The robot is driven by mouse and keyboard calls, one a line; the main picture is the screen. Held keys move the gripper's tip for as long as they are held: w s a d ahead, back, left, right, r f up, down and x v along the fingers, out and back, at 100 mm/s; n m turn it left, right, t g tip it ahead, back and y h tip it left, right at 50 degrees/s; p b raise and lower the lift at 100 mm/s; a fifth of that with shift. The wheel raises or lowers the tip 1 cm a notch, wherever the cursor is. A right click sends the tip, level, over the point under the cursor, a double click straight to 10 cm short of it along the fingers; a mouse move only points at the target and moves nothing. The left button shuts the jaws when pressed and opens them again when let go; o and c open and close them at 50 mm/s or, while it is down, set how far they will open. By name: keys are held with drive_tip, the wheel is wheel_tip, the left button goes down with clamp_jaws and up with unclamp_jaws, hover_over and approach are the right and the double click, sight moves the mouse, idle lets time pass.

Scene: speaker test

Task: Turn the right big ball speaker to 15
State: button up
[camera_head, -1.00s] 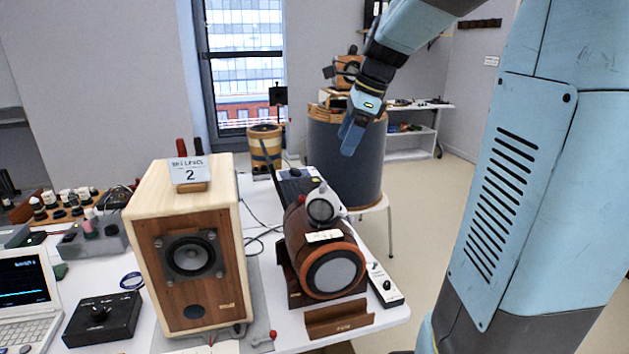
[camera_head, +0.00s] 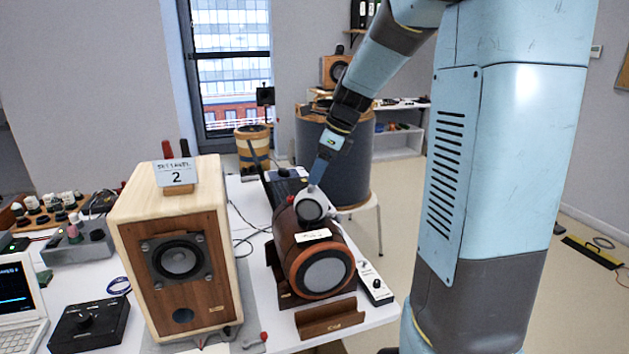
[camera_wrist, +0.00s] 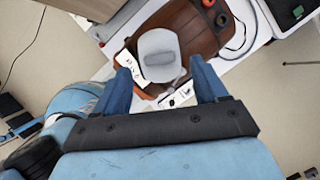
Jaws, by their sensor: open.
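A white and grey ball speaker (camera_head: 309,207) with a dark round front sits on top of a brown wooden barrel speaker (camera_head: 290,252) in the head view. My gripper (camera_head: 317,180) is just above and behind the ball, pointing down. In the wrist view the ball (camera_wrist: 159,55) lies between and a little beyond my open fingers (camera_wrist: 163,80), and nothing is clearly held. Whether a finger touches the ball cannot be told. A pale label (camera_head: 313,235) stands in front of the ball; its writing is too small to read.
A large wooden box speaker (camera_head: 205,270) with a card marked 2 stands to the left. A small control box (camera_head: 374,284) lies right of the barrel, and a brown wooden stand (camera_head: 331,319) is in front. A big grey drum (camera_head: 345,160) stands behind. Open floor lies right of the table.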

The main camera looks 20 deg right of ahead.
sight(311, 199)
drive_tip(key=shift+x, duration=1.9)
